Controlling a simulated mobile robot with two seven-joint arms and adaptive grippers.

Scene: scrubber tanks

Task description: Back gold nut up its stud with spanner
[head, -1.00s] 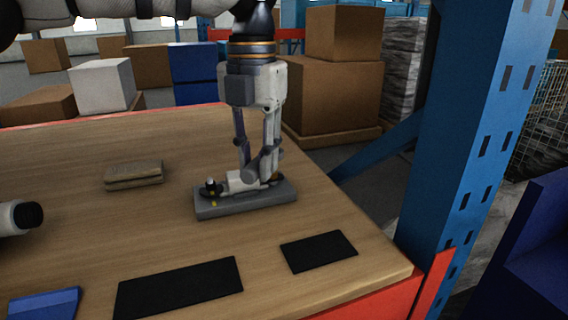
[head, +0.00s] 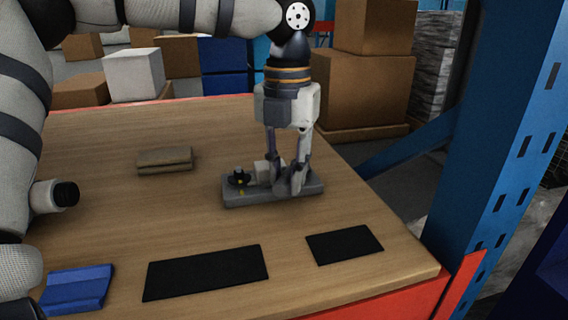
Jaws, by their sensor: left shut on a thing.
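A grey fixture block (head: 246,200) lies on the wooden table. Near its left end stands a dark stud-like part (head: 239,177) with a small gold-yellow patch (head: 240,189) low on it, which may be the gold nut. A pale blocky piece (head: 268,170) is right of it. My left gripper (head: 287,184) points down at the right half of the block, its fingers shut on what seems to be the spanner. The fingers hide most of it, so I cannot see its jaw or whether it touches the nut. My right gripper is not in view.
Two black mats (head: 207,272) (head: 345,245) lie along the table's front, with a blue piece (head: 77,288) at left. A tan block (head: 165,160) lies behind. A blue rack post (head: 510,160) rises beyond the right edge.

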